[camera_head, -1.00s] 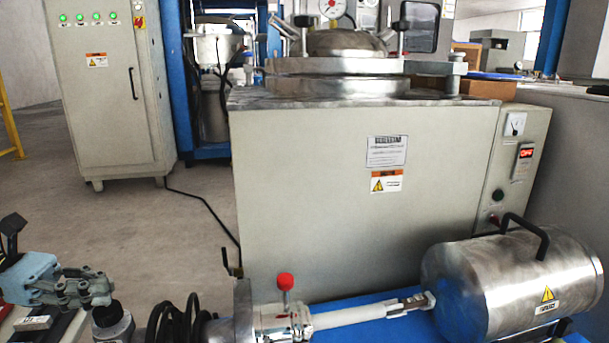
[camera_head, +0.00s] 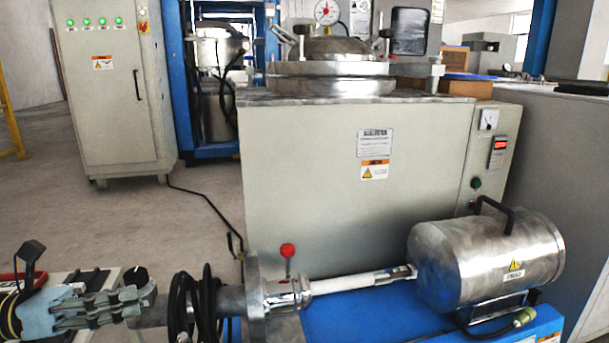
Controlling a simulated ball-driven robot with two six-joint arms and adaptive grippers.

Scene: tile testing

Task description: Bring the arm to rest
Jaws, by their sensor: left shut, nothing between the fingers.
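My left gripper (camera_head: 130,302) is at the lower left of the head view. Its grey linked fingers point right and are shut with nothing between them. The fingertips are close to a black knob (camera_head: 135,277) and a grey metal part left of the coiled black cable; I cannot tell whether they touch. My left arm behind the gripper is mostly cut off by the left edge. My right gripper does not show.
A steel cylinder (camera_head: 485,262) with a black handle sits on a blue base (camera_head: 380,318) at right. A white rod and a red-knobbed valve (camera_head: 287,250) lead to it. A large grey machine (camera_head: 300,190) stands behind. Open floor (camera_head: 140,220) lies left of it.

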